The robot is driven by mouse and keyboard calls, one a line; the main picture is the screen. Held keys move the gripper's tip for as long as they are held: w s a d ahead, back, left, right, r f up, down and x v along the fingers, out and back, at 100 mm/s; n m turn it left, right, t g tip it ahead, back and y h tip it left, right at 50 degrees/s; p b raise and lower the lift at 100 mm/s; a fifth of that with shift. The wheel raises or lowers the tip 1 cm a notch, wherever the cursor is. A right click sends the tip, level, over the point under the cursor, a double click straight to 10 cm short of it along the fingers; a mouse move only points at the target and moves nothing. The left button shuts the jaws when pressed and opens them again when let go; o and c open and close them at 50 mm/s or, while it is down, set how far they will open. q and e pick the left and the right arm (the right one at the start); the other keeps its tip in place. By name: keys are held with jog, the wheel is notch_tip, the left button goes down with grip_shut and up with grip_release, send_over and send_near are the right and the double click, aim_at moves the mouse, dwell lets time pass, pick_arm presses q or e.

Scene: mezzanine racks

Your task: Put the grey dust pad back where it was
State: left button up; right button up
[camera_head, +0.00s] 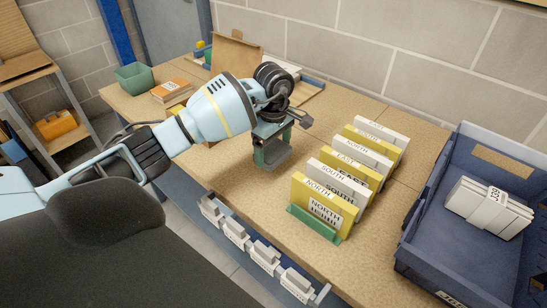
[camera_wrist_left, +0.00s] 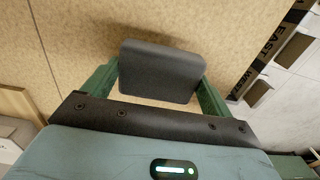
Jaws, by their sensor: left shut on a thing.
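My left gripper (camera_head: 272,150) points down above the wooden bench, left of the row of yellow and white cards. In the left wrist view its two green fingers (camera_wrist_left: 160,88) are shut on the sides of the grey dust pad (camera_wrist_left: 162,68), a dark grey block with rounded corners. The wrist view shows bench top beyond the pad; I cannot tell if the pad touches it. In the head view the pad is mostly hidden by the fingers and wrist. My right gripper is not in view.
The cards (camera_head: 330,207), marked NORTH, SOUTH and EAST, stand in a green holder (camera_head: 312,222). A blue bin (camera_head: 420,228) with a white bundle (camera_head: 488,208) is at the right. A cardboard box (camera_head: 234,57), green tub (camera_head: 135,78) and orange box (camera_head: 170,91) sit at the back left.

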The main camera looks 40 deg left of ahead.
aim_at(274, 150)
pick_arm(q)
jog(key=shift+f, duration=1.85)
jog(key=shift+f, duration=0.1)
jog(key=shift+f, duration=0.15)
jog(key=o, duration=0.8)
notch_tip(274, 150, up, 12)
jog(key=shift+r, duration=0.25)
